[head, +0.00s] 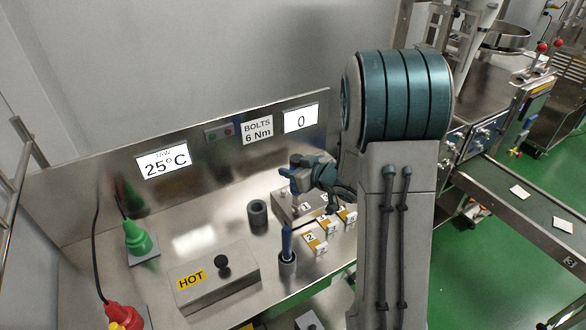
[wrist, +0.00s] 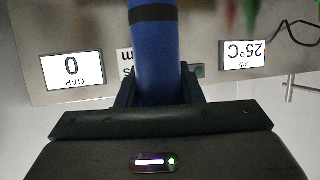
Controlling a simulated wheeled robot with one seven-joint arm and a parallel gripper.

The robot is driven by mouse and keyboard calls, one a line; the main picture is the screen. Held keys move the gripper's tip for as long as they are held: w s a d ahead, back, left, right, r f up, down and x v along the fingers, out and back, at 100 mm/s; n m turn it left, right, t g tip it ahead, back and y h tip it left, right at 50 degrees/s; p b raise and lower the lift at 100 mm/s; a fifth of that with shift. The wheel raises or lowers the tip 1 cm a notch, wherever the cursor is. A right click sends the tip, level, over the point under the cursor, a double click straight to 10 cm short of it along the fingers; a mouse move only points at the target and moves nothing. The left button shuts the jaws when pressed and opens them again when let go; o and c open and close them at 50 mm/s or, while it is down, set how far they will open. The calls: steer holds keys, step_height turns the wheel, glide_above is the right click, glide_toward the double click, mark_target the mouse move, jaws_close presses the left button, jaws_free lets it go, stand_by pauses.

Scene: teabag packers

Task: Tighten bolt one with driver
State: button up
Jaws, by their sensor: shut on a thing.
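My gripper (head: 312,178) is over the metal block with a label 1 (head: 289,208) at the back of the bench. In the wrist view the jaws (wrist: 158,90) are shut on a blue cylindrical handle with a black band, which I take for the driver (wrist: 155,50). In the head view the driver is mostly hidden by my gripper. Its tip and bolt one are too small or hidden to make out, so I cannot tell whether they touch. The sign "BOLTS 6 Nm" (head: 257,129) is on the back panel.
A blue tool (head: 287,243) stands in a grey holder in front. A dark, empty-looking cylinder (head: 257,213) is left of the block. The HOT box (head: 222,279), numbered yellow-white blocks (head: 315,243), a green plug (head: 138,239) and a red one (head: 124,315) are around. Displays read 25°C (head: 164,161) and 0 (head: 301,119).

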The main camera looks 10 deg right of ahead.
steer(key=shift+f+b, duration=0.8)
steer(key=shift+f, duration=0.25)
stand_by(1.7)
